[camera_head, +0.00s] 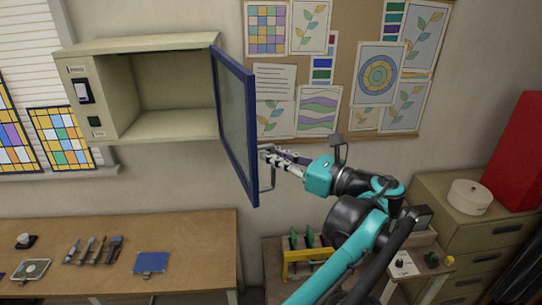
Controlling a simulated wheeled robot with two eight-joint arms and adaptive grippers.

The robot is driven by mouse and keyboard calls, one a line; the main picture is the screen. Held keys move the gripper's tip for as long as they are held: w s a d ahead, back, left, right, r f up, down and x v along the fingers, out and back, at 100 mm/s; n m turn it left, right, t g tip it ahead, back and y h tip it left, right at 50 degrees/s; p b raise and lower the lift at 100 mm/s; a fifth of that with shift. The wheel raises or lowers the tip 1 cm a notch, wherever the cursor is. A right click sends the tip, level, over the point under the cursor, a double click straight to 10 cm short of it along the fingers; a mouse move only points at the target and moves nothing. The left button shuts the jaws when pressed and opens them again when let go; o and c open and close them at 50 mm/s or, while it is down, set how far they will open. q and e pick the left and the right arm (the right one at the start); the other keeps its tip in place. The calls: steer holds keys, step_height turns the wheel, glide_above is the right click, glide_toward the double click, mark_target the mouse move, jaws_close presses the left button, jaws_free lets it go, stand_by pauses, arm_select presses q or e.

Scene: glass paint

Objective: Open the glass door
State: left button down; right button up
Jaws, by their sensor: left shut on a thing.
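The glass door (235,115) has a blue frame and stands swung open at the right side of a cream wall cabinet (100,100). Its metal bar handle (270,182) is on the door's right face. My left gripper (268,156) is at the upper part of this handle and shut on it. The teal and black left arm reaches up to it from below. The cabinet's interior looks empty. My right gripper is not in view.
A wooden table (195,235) below the cabinet holds brushes (95,250) and a blue pad (151,262). A pinboard (345,65) with paper designs is behind the door. A drawer cabinet (440,205) with a round white box (470,197) stands at right.

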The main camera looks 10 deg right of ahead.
arm_select(q)
steer(key=shift+a, duration=0.1)
stand_by(0.3)
steer(key=c, duration=1.6)
jaws_free()
steer(key=v, duration=1.2)
steer(key=shift+w, duration=0.1)
